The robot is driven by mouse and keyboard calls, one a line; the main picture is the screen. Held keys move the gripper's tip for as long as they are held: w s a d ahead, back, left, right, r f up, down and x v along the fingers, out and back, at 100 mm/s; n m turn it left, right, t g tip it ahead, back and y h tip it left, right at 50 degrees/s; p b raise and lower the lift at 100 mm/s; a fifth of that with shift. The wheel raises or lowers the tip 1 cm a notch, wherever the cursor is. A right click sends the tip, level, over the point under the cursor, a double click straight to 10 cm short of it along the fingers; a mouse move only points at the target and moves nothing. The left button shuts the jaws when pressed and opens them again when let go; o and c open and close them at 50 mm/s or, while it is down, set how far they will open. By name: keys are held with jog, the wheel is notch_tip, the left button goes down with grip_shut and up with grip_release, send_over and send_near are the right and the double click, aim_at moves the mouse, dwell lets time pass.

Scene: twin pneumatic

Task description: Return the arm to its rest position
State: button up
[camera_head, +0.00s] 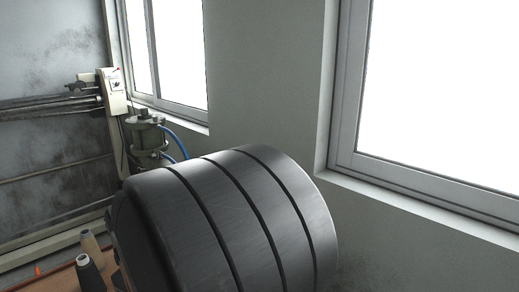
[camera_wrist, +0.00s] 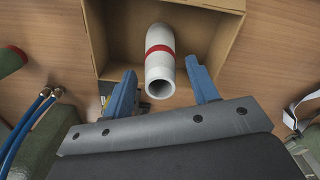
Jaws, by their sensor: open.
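My gripper (camera_wrist: 161,65) shows in the wrist view with its two blue fingers spread apart and nothing gripped between them. A white tube with a red band (camera_wrist: 159,66) lies in an open cardboard box (camera_wrist: 95,38), its hollow end facing me. The tube appears in line with the gap between the fingers; how far below them it is I cannot tell. In the head view my own dark grey arm link fills the middle, and my gripper is not visible there.
Blue hoses with brass fittings (camera_wrist: 46,93) and a green object (camera_wrist: 11,60) lie left of the box on the wooden table (camera_wrist: 40,25). A white strap-like item (camera_wrist: 296,112) is at right. In the head view, a pneumatic unit (camera_head: 148,137) and thread cones (camera_head: 90,243) stand at left.

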notch_tip(320, 180, up, 10)
notch_tip(320, 180, down, 12)
jog(key=w+d+r, duration=0.2)
jog(key=d+r, duration=0.9)
jog(key=d, duration=0.1)
jog(key=w+a, duration=2)
jog(key=w, duration=0.2)
jog(key=shift+a+f+m, duration=0.25)
jog(key=shift+a+m, duration=0.1)
jog(key=shift+m, duration=0.05)
